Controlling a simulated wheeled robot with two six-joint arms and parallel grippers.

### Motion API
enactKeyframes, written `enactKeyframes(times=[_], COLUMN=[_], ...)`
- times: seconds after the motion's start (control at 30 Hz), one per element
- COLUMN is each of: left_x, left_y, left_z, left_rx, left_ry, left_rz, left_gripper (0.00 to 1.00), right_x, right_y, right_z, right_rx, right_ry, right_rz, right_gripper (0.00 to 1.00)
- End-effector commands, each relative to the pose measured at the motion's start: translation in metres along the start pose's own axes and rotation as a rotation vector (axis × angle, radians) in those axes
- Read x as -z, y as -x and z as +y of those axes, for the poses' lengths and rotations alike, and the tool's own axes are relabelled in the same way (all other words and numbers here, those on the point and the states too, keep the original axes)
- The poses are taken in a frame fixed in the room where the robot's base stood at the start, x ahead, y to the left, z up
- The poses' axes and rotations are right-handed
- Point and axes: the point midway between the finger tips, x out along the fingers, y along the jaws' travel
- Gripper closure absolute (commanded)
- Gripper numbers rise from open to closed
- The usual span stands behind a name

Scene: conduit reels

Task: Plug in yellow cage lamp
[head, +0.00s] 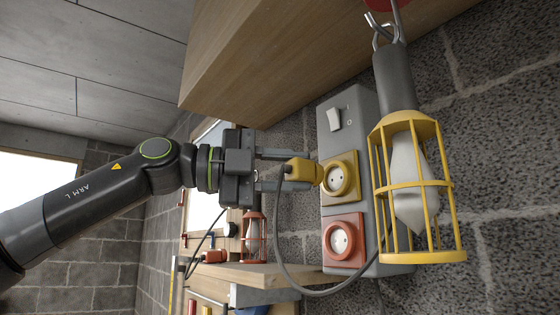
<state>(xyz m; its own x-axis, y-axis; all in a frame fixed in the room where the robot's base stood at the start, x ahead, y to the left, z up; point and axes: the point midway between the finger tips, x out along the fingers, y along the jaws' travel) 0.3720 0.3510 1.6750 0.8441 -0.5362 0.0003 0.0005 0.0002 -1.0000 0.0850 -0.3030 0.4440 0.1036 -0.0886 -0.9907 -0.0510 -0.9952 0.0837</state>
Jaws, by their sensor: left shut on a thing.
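The yellow cage lamp (410,195) hangs from a metal hook at the right, its grey handle up and the white bulb inside the yellow cage. My left gripper (288,171) reaches in from the left and is shut on the yellow plug (305,172). The plug points right, at the yellow socket (340,179) on the grey wall box. Its front overlaps the socket's left edge in the picture; I cannot tell whether it touches or enters. A grey cable (281,240) loops down from the plug. My right gripper is not in view.
The grey box (330,97) also carries a red socket (342,240) below and a white switch (335,120) above. A wooden cabinet (290,50) overhangs from above. A red cage lamp (254,238) and red plug (214,257) are lower left, near a wooden shelf (260,275).

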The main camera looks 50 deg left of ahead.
Motion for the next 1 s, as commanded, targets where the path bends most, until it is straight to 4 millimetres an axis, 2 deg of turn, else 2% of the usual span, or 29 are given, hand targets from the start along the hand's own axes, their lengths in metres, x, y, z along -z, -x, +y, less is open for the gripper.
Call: enactKeyframes(times=[0.1, 0.33, 1.0], left_x=[-0.005, -0.013, -0.015], left_y=[-0.011, -0.025, -0.03], left_z=[-0.004, -0.002, 0.0], left_rx=[-0.002, -0.001, 0.0], left_ry=[0.002, 0.0, -0.001], left_rz=[0.0, 0.0, -0.001], left_gripper=[0.89, 0.89, 0.89], right_x=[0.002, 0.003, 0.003], right_y=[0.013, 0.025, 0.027], right_z=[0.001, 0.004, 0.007], right_rx=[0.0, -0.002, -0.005], right_ry=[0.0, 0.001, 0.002], right_rz=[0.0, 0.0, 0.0], right_gripper=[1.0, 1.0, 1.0])
